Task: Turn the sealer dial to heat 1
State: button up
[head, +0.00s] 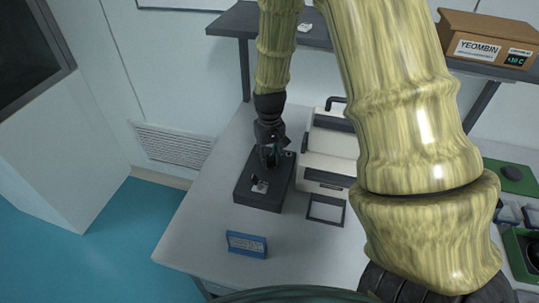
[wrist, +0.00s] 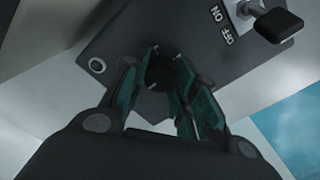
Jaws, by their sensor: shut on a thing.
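The sealer is a dark flat box (head: 247,197) on the pale table in the head view. Its dark grey panel (wrist: 120,45) fills the upper part of the wrist view. My gripper (head: 268,158) points down over the box's far part. In the wrist view the two fingers of my gripper (wrist: 162,65) close around a round black dial (wrist: 160,76) on the panel. The fingers hide the dial's sides, and I cannot read any heat mark or pointer. A switch lever with a black end (wrist: 279,25) stands beside white ON/OFF lettering at the upper right.
A blue labelled block (head: 246,245) stands near the front. A shelf holds a brown box (head: 488,40). Table left of the sealer is clear.

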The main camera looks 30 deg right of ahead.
aim_at(270, 157)
jog(key=shift+o, duration=0.2)
jog(key=o, duration=1)
notch_tip(270, 157, up, 12)
dwell(0.4)
jog(key=shift+d, duration=0.1)
dwell(0.4)
